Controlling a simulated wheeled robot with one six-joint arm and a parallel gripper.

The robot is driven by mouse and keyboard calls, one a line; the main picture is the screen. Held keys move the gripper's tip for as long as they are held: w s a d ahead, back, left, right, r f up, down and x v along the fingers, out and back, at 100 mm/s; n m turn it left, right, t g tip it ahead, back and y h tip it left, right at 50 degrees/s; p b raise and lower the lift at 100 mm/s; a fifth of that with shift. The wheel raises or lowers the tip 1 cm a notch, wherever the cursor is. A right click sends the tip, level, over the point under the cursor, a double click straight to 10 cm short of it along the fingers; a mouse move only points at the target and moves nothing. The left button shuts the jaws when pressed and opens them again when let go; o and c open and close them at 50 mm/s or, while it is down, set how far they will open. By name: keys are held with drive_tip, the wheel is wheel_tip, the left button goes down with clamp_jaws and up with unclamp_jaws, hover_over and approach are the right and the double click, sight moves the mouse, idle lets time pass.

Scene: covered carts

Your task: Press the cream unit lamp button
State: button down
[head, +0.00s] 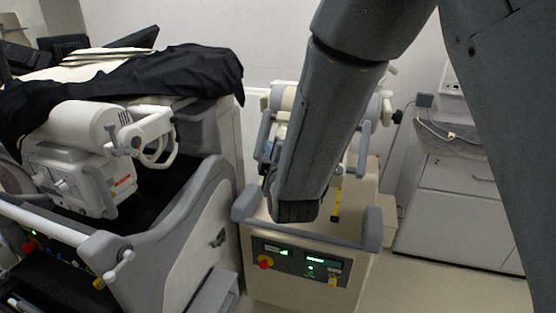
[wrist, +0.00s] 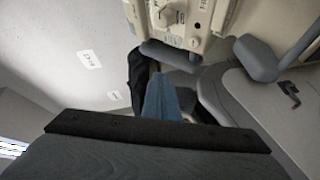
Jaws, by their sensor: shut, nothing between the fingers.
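The cream unit (head: 318,292) is the cart in the middle of the head view, with grey handles. Its dark front panel (head: 300,262) carries green displays, a red knob on a yellow base, and a small lit green spot. I cannot tell which control is the lamp button. My arm comes down in front of this cart and its dark lower end shows above the panel, apart from it in the picture. In the wrist view, my gripper (wrist: 158,131) fills the bottom as a grey block with a dark edge, shut and empty. Its tips are not clearly seen in the head view.
A larger grey-white cart (head: 180,255) with a black cover (head: 190,75) stands close on the left. A white cabinet (head: 455,215) stands at the right by the wall. Some open floor shows right of the cream unit.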

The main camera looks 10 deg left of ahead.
drive_tip(key=w+f+b, duration=0.5)
drive_tip(key=shift+w+d+f, duration=0.2)
drive_tip(key=shift+w+f, duration=0.05)
drive_tip(key=shift+w, duration=0.15)
idle(1.9)
drive_tip(key=shift+w+f, duration=0.25)
drive_tip(key=shift+f, duration=0.05)
drive_tip(key=shift+w+f+b, duration=0.3)
drive_tip(key=shift+b, duration=0.15)
idle(0.7)
drive_tip(key=shift+s+r, duration=0.1)
idle(0.3)
drive_tip(key=shift+s+r+p, duration=0.5)
drive_tip(key=shift+p, duration=0.1)
drive_tip(key=s+r+p, duration=0.3)
drive_tip(key=shift+s+a+r, duration=0.1)
drive_tip(key=shift+s+r, duration=0.15)
drive_tip(key=shift+s, duration=0.05)
idle(0.3)
